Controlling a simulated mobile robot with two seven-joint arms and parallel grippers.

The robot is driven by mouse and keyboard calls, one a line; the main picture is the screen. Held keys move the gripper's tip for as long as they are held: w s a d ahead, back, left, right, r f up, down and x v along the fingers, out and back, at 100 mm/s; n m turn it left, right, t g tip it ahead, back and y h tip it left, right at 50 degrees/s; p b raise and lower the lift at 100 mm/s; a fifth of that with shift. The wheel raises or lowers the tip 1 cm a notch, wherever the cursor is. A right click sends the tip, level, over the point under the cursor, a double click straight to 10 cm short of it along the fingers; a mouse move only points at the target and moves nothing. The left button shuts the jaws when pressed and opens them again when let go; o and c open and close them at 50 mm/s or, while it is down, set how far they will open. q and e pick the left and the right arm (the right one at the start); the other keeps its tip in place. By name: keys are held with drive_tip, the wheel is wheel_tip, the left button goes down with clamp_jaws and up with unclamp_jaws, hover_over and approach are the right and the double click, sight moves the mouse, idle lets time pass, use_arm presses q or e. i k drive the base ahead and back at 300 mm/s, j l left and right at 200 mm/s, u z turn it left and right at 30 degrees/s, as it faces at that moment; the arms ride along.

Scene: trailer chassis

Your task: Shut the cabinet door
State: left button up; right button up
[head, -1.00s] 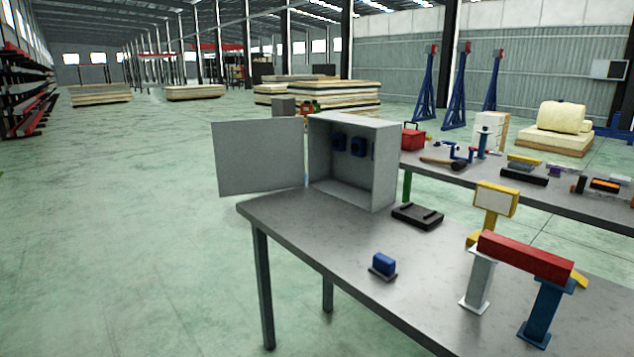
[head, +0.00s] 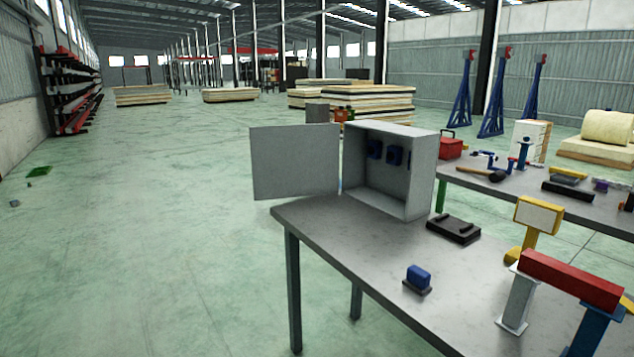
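The grey cabinet (head: 420,180) stands on the far left end of the metal table (head: 330,232). Its flat grey door (head: 295,162) is swung wide open to the left and hangs out past the table's edge over the floor. The open front shows the inside, with two dark blue parts (head: 394,156) on the back wall. Neither of my grippers shows in the head view.
On the table are a black tray-like block (head: 453,228), a blue block on a dark base (head: 418,279), a yellow stand (head: 537,216) and a red bar on posts (head: 570,278). A second table (head: 480,185) stands behind.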

sight(288, 161)
drive_tip(key=i+j+u, duration=0.65)
drive_tip(key=i, duration=0.15)
drive_tip(key=i+j+u, duration=0.1)
drive_tip(key=i+u, duration=0.55)
drive_tip(key=i, duration=0.2)
drive_tip(key=i+j, duration=0.1)
drive_tip(key=i, duration=1.2)
drive_tip(key=i+z, duration=0.35)
drive_tip(key=i+j+z, duration=0.15)
drive_tip(key=z, duration=0.2)
drive_tip(key=i+j+z, duration=0.15)
drive_tip(key=z, duration=0.2)
drive_tip(key=i+j+z, duration=0.1)
drive_tip(key=z, duration=0.3)
drive_tip(key=i+j+z, duration=0.15)
drive_tip(key=z, duration=0.25)
drive_tip(key=i+j+z, duration=0.25)
drive_tip(key=z, duration=0.15)
drive_tip(key=i+j+z, duration=0.15)
drive_tip(key=z, duration=0.35)
drive_tip(key=i+j+z, duration=0.15)
drive_tip(key=j+z, duration=0.35)
drive_tip(key=i+j+z, duration=0.1)
drive_tip(key=j+z, duration=0.2)
drive_tip(key=i+j+z, duration=0.1)
drive_tip(key=j+z, duration=0.2)
drive_tip(key=k+j+z, duration=0.1)
drive_tip(key=k, duration=0.25)
drive_tip(key=j, duration=0.1)
